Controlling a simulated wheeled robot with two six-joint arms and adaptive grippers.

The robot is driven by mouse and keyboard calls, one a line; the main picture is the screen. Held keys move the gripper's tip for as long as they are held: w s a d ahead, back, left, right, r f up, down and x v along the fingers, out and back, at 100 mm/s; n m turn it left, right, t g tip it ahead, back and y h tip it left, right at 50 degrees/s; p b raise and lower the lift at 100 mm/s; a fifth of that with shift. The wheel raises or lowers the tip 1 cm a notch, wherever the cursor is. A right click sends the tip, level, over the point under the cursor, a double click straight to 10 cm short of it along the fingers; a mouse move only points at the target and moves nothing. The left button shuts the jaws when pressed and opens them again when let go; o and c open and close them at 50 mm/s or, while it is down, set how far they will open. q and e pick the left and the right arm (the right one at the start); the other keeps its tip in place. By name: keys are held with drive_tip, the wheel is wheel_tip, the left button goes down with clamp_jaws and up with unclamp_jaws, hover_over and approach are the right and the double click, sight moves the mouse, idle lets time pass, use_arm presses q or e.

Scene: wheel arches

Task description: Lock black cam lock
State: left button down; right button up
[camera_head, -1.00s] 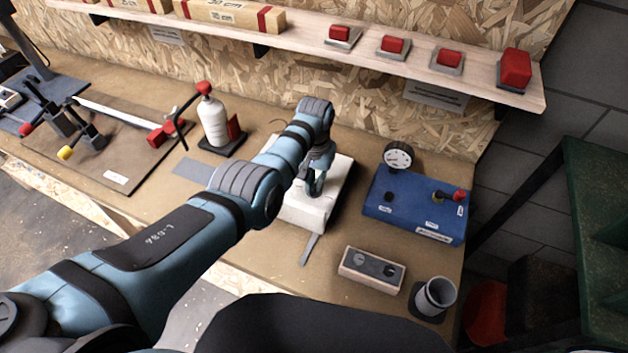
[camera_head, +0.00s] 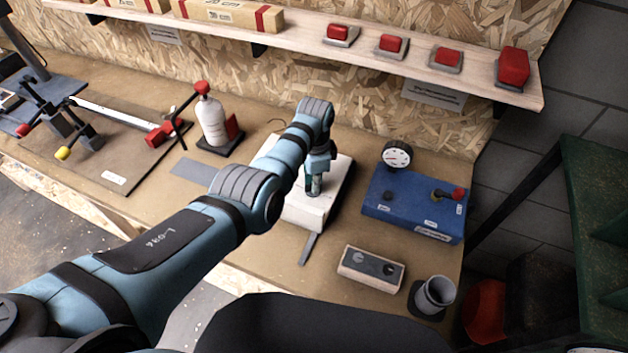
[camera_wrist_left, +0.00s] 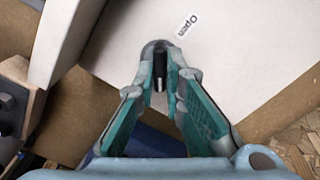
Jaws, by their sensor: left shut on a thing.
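The black cam lock (camera_wrist_left: 158,72) shows in the left wrist view as a dark piece on a round grey base, between my fingertips. It sits on a white box (camera_head: 303,211) on the bench, and an "Open" label (camera_wrist_left: 187,24) is beside it on the white face. My left gripper (camera_head: 313,188) points down at the box and is shut on the cam lock; it also shows in the left wrist view (camera_wrist_left: 164,85). The fingers hide part of the lock, and the head view does not show it clearly. My right gripper is not in view.
A blue box (camera_head: 405,212) with a gauge (camera_head: 397,155) stands right of the white box. A small switch box (camera_head: 370,268) and a grey cup (camera_head: 436,294) are nearer the front edge. A white bottle (camera_head: 212,122) stands to the left. A shelf (camera_head: 300,37) runs above.

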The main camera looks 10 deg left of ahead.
use_arm(q)
drive_tip(key=m, duration=0.4)
drive_tip(key=shift+s+d+f+m, duration=0.1)
drive_tip(key=shift+s+f+m, duration=0.15)
drive_tip(key=shift+s+m, duration=0.15)
idle(0.4)
drive_tip(key=c, duration=1.7)
unclamp_jaws()
drive_tip(key=shift+w, duration=0.15)
drive_tip(key=shift+r, duration=0.1)
drive_tip(key=shift+w, duration=0.1)
drive_tip(key=shift+r, duration=0.15)
wheel_tip(320, 180, up, 12)
drive_tip(key=shift+f, duration=0.15)
